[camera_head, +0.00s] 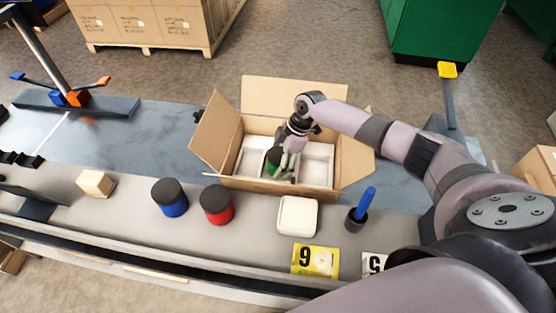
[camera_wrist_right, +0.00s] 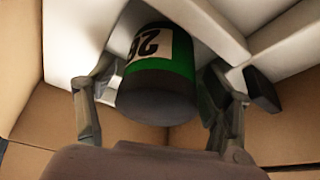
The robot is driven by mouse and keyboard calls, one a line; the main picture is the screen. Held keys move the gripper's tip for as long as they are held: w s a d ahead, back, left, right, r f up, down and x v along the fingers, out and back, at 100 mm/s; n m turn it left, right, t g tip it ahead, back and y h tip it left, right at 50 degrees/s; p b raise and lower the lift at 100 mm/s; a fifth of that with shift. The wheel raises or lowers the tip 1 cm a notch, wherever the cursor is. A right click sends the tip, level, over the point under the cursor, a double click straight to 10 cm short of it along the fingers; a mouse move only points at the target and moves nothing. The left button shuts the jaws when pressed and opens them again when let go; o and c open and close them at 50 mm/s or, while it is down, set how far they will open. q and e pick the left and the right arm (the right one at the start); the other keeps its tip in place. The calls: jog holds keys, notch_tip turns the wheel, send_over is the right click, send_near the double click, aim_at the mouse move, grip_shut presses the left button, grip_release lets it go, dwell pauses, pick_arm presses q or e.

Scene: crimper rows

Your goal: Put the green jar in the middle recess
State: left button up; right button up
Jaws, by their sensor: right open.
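The green jar (camera_head: 270,168) with a dark lid is inside the open cardboard box (camera_head: 279,183), between white insert pieces. In the right wrist view the jar (camera_wrist_right: 160,66) shows its dark lid, green side and a white number label. It sits in the middle recess (camera_head: 285,152), between white walls on either side; its base is hidden, so I cannot tell how deep it rests. My right gripper (camera_head: 282,164) reaches down into the box. In the wrist view its fingers (camera_wrist_right: 160,92) stand open on either side of the jar, with small gaps. My left gripper is not in view.
The box's raised flaps (camera_head: 215,133) surround the right gripper.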

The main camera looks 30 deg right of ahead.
jog(key=v, duration=1.2)
